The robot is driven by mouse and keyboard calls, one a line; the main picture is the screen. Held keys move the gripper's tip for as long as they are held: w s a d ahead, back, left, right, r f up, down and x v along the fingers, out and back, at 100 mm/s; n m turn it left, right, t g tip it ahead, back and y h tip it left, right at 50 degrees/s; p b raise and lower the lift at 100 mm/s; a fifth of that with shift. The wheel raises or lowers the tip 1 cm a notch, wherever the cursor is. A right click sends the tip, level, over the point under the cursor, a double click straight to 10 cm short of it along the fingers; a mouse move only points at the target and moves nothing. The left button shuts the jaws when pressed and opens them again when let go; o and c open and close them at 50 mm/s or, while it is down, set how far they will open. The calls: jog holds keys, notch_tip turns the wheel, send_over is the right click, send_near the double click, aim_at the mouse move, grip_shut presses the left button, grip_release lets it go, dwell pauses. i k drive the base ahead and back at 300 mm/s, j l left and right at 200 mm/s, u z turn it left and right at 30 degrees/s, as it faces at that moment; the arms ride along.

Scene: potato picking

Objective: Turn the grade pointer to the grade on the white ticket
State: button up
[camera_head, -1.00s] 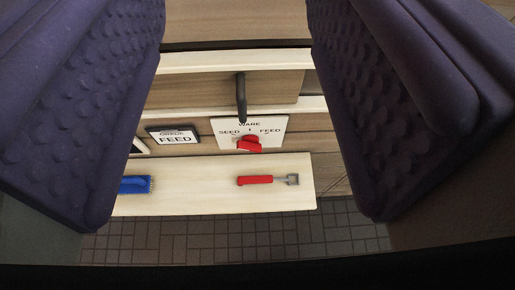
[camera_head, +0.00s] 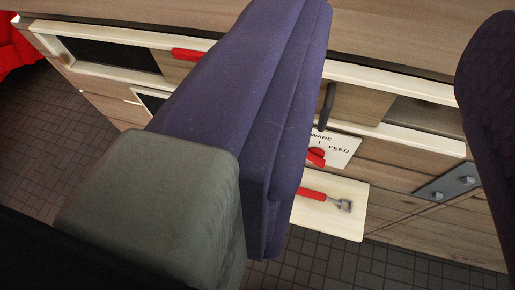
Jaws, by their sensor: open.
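The grade pointer (camera_head: 316,156) is a small red knob on a white dial plate (camera_head: 343,149). WARE and FEED show on the plate; its left part, where SEED stands, is hidden behind my left finger. I cannot tell which word the pointer faces. The white ticket is hidden behind that finger now; the earlier view shows it reading FEED. My gripper (camera_head: 385,190) is open and empty, with purple padded fingers wide apart. The dial shows between them, close beside the left finger in the picture and farther off.
A pale shelf (camera_head: 335,220) below the dial carries a red-handled tool (camera_head: 325,198). A dark vertical handle (camera_head: 326,106) stands just above the dial. A grey metal bracket (camera_head: 445,188) is at the right. A red object (camera_head: 188,55) lies on the upper ledge.

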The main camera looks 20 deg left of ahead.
aim_at(314, 156)
jog(key=k+u, duration=0.45)
jog(key=k, duration=0.55)
